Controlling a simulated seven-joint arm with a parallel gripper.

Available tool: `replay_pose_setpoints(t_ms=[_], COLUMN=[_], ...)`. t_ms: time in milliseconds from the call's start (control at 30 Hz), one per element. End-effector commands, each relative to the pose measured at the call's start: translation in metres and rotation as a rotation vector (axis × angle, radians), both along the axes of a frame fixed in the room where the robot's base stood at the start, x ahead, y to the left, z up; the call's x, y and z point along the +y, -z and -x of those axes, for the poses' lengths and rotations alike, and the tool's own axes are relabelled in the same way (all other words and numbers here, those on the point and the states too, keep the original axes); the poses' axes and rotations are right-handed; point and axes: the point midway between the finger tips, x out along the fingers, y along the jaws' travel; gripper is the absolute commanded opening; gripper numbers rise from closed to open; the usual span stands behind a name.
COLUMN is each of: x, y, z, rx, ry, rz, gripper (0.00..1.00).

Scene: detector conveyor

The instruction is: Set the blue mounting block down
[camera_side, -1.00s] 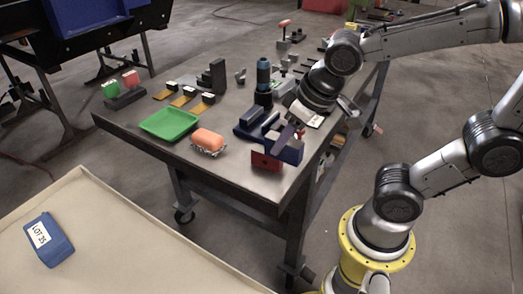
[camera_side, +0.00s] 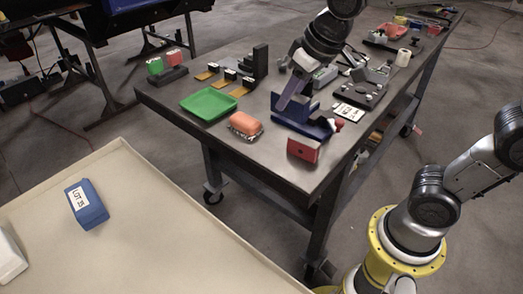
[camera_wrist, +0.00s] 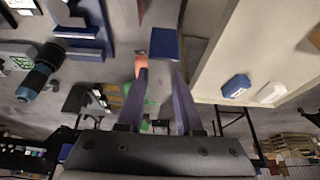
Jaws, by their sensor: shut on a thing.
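The blue mounting block (camera_wrist: 164,44) shows in the wrist view as a blue square at the tips of my gripper's two purple-grey fingers. My gripper (camera_wrist: 161,70) is shut on it. In the side view my gripper (camera_side: 283,104) reaches down from the upper right, low over the work table, at a blue fixture (camera_side: 312,127). There the block cannot be clearly told from the blue fixture, and I cannot tell whether it touches anything below.
A red block (camera_side: 303,150) sits at the table's front edge. An orange rounded part (camera_side: 245,124) and a green tray (camera_side: 209,103) lie to the left. A labelled blue box (camera_side: 87,204) lies in the large beige tray (camera_side: 150,250). Small parts crowd the table's back right.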

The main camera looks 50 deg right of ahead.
Motion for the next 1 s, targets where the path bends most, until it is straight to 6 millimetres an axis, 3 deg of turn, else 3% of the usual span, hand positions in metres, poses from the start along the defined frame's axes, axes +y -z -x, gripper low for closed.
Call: replay_pose_setpoints(t_ms=[33,300,533,700,800,1000], x=[-0.001,-0.009,-0.023,-0.031,-0.033,-0.027], y=[0.003,0.033,0.071,0.091,0.095,0.08], z=[-0.021,-0.117,-0.184,-0.21,-0.216,-0.2], rx=[0.003,0.001,-0.003,-0.006,-0.008,-0.012], ry=[0.002,0.003,0.009,0.009,0.01,0.005], rz=[0.0,0.0,-0.001,0.001,0.002,0.001], gripper=[0.0,0.0,0.0,0.0,0.0,0.0])
